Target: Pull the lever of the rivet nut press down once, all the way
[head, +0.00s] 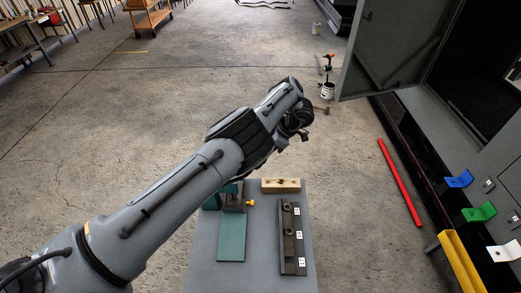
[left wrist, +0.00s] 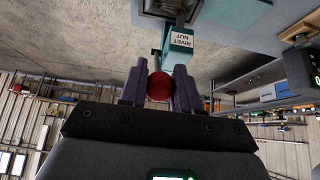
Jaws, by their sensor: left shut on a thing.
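The rivet nut press (head: 231,240) stands on the grey table, its teal base showing in the head view and its upper part mostly hidden behind my left arm. In the left wrist view its teal head (left wrist: 179,47) bears an upside-down "RIVET NUT" label. The lever's red ball knob (left wrist: 159,87) sits between the purple fingers of my left gripper (left wrist: 159,78), which is shut on it. The lever's shaft is mostly hidden, so its angle is hard to tell. In the head view the left fingers are not clearly visible. My right gripper is in neither view.
On the grey table (head: 200,262) are a tan block (head: 281,185) with holes and a dark rack (head: 286,240) with white labels. A grey enclosure with an open door (head: 385,50) stands at the right. A red bar (head: 399,182) lies beside it.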

